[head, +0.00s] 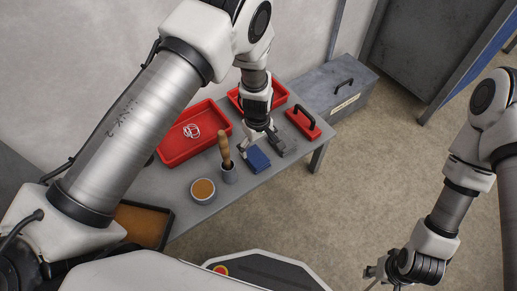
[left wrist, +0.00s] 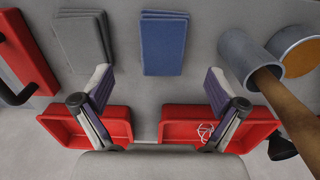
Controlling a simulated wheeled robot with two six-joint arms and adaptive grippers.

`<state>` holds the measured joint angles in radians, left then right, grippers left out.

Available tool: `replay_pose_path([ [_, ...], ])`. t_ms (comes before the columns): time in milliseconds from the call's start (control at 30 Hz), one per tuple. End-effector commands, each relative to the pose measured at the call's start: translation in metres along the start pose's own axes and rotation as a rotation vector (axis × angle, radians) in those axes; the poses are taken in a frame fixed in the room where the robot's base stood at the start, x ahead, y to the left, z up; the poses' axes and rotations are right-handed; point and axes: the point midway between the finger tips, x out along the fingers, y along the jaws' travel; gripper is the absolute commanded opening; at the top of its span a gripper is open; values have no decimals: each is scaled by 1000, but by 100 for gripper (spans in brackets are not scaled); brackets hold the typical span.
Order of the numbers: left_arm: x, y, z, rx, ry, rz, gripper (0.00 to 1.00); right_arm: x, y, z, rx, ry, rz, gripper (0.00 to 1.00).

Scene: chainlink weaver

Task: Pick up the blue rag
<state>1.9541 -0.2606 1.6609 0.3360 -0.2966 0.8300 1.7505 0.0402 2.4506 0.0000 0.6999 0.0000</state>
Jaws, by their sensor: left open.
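The blue rag (head: 256,159) lies folded flat on the grey table, near its front edge in the head view. In the left wrist view the blue rag (left wrist: 164,44) lies just beyond the fingertips, roughly centred between them. My left gripper (head: 258,140) is open and empty above the table, just behind the rag; its spread fingers also show in the left wrist view (left wrist: 160,82). A folded grey rag (left wrist: 84,40) lies beside the blue one. My right gripper (head: 378,277) is low at the right, off the table; its jaws are too small to judge.
A metal cup (head: 229,174) with a wooden-handled tool stands close to the blue rag. A round container with orange contents (head: 203,189) is nearby. Red trays (head: 183,150) stand behind, one holding white loops.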

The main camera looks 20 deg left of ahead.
Motion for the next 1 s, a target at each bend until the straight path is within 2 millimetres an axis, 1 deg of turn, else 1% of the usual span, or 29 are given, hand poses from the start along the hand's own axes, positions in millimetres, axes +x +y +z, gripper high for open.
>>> replay_pose_path([
  [33, 12, -1, 0, 0, -2, -2, 96, 7, 0, 0, 0, -1, 0, 40],
  [167, 27, -1, -1, 1, -1, -1, 96, 14, 0, 0, 0, -1, 0, 40],
  [300, 55, -4, -3, 0, -2, -1, 96, 32, 0, 0, 0, 0, 0, 40],
  [400, 68, -3, -3, 1, -1, -1, 96, 36, 0, 0, 0, 0, 0, 40],
  [633, 68, -3, -3, 1, 0, 0, 96, 34, 0, 0, 0, 0, 0, 40],
  [667, 68, -3, -3, 1, 0, 0, 85, 34, 0, 0, 0, 0, 0, 40],
  [700, 68, -3, -3, 1, 0, 0, 71, 34, 0, 0, 0, 0, 0, 40],
  [767, 68, -3, -3, 1, 0, 0, 50, 34, 0, 0, 0, 0, 0, 40],
  [800, 68, -3, -3, 1, 0, 0, 36, 34, 0, 0, 0, 0, 0, 40],
  [833, 68, -3, -3, 1, 0, -1, 32, 34, 0, 0, 0, 0, 0, 40],
  [1000, 68, -3, -3, 1, 0, -1, 32, 34, 0, 0, 0, 0, 0, 40],
])
